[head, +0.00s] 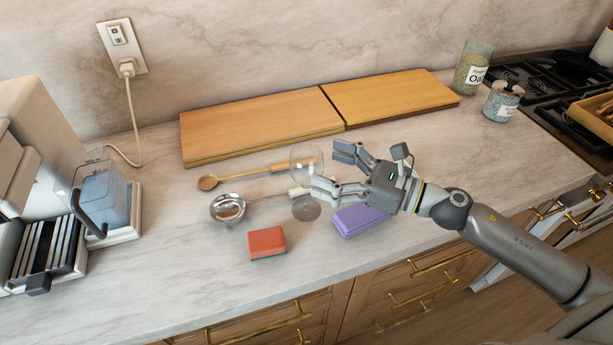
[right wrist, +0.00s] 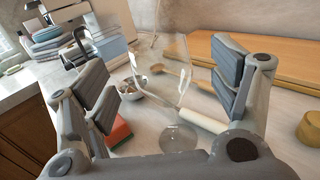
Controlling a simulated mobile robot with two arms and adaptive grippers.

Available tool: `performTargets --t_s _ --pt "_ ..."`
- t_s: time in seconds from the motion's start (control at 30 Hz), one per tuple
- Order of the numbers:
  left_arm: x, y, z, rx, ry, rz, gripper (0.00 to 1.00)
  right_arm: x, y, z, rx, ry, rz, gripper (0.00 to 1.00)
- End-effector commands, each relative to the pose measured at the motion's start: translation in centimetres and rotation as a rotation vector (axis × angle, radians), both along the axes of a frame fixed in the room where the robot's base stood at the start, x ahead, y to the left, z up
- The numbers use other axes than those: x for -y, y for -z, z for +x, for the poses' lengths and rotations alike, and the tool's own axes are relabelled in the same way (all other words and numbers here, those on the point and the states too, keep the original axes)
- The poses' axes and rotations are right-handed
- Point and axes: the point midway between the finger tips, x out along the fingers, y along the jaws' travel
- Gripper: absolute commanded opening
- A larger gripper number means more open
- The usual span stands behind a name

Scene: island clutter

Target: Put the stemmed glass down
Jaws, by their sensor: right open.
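The clear stemmed glass (head: 306,209) stands upright on the marble counter, its round foot appearing to rest on the surface. It also shows in the right wrist view (right wrist: 178,138), with its bowl and stem between the fingers. My right gripper (head: 328,170) is open just right of the glass. In the right wrist view the gripper's fingers (right wrist: 166,85) are spread wide on either side of the glass, with visible gaps. My left gripper is not in view.
Wooden boards (head: 260,125) lie behind. A coffee machine (head: 103,195) stands left; jars (head: 473,68) stand right. The front-left counter is clear.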

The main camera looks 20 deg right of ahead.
Motion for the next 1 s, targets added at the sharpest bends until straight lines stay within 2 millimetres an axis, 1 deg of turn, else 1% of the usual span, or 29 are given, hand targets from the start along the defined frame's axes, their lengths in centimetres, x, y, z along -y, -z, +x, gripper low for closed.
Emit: performTargets --t_s 0.17,0.3,0.4,0.6,0.83,1.0 --pt "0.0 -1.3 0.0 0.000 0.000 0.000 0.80 -0.8 -0.9 0.8 0.001 0.001 0.001 0.82" --pt "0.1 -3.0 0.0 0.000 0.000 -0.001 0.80 -2.1 -1.7 1.9 0.002 0.001 0.002 0.82" --pt "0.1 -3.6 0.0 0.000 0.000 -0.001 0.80 -2.9 -1.5 2.7 0.001 0.002 0.004 0.82" --pt "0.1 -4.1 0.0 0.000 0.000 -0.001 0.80 -3.8 -1.1 3.5 0.000 0.000 0.000 0.82" --pt "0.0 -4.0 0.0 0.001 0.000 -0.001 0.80 -3.9 -1.0 3.5 0.000 0.000 0.000 0.82" --pt "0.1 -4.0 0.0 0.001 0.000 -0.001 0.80 -3.9 -1.0 3.5 0.000 0.000 0.000 0.60"
